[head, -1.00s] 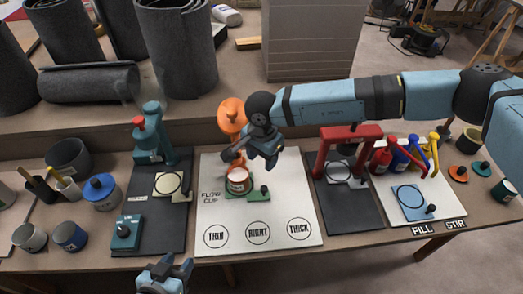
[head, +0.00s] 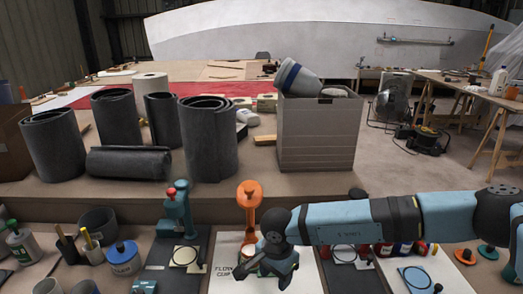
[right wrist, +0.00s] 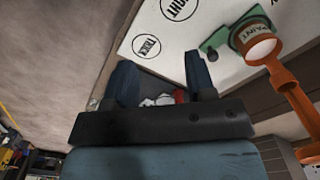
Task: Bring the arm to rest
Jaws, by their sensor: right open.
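My right arm reaches in from the right in the head view. My right gripper (head: 266,272) hangs at its end over the white flow cup board (head: 226,250), in front of the orange stand (head: 249,205). In the right wrist view its two dark fingers (right wrist: 160,78) are apart, with nothing held between them. That view also shows the orange stand (right wrist: 292,88), the paint can (right wrist: 258,45) beside it and the board (right wrist: 205,40), apart from the fingers. In the head view the gripper partly hides the can. My left gripper is not in view.
A teal press (head: 178,212) stands left of the board. Cans and cups (head: 123,258) crowd the far left. Grey rolls (head: 208,140) and a ribbed box (head: 315,135) stand on the shelf behind. The blue pad (head: 414,280) lies below my right forearm.

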